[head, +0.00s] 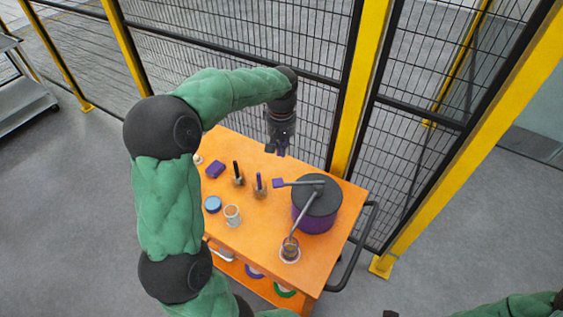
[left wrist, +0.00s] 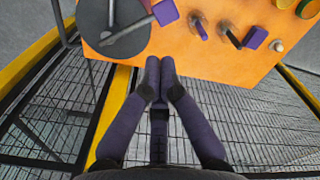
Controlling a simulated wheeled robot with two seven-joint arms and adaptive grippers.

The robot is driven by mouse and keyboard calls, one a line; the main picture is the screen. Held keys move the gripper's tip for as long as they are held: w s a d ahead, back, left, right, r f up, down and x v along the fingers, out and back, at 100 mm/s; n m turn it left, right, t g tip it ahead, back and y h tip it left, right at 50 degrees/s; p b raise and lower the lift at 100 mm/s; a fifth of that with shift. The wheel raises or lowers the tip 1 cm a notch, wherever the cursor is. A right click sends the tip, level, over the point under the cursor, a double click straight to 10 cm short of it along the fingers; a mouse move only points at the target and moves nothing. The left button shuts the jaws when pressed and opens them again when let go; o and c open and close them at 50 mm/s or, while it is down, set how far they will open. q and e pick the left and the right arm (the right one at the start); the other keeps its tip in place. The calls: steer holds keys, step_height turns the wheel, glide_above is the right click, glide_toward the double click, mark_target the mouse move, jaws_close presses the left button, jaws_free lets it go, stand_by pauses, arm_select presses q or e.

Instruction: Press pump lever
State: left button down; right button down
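The pump (head: 315,211) is a purple drum with a dark grey lid at the right end of the orange cart. Its lever is a grey bar ending in a purple pad (head: 278,183) that points left. In the left wrist view the pump lid (left wrist: 98,15) and the lever pad (left wrist: 165,12) show at the top. My left gripper (head: 277,152) hangs above the cart's back edge, behind the lever pad and apart from it. In the left wrist view its fingertips (left wrist: 160,68) are together with nothing between them. My right gripper does not show clearly; only green arm parts appear at the lower right.
A spout runs from the pump to a small cup (head: 290,250) at the front of the cart (head: 262,218). Left of the lever stand purple-topped tools (head: 259,188), a jar (head: 232,216), a blue-lidded tin (head: 213,204) and a purple block (head: 215,169). A mesh fence (head: 315,110) stands close behind.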

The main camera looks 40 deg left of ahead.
mark_target(281, 181)
arm_select(q)
step_height(281, 181, down, 13)
steer(key=shift+f, duration=0.15)
stand_by(0.4)
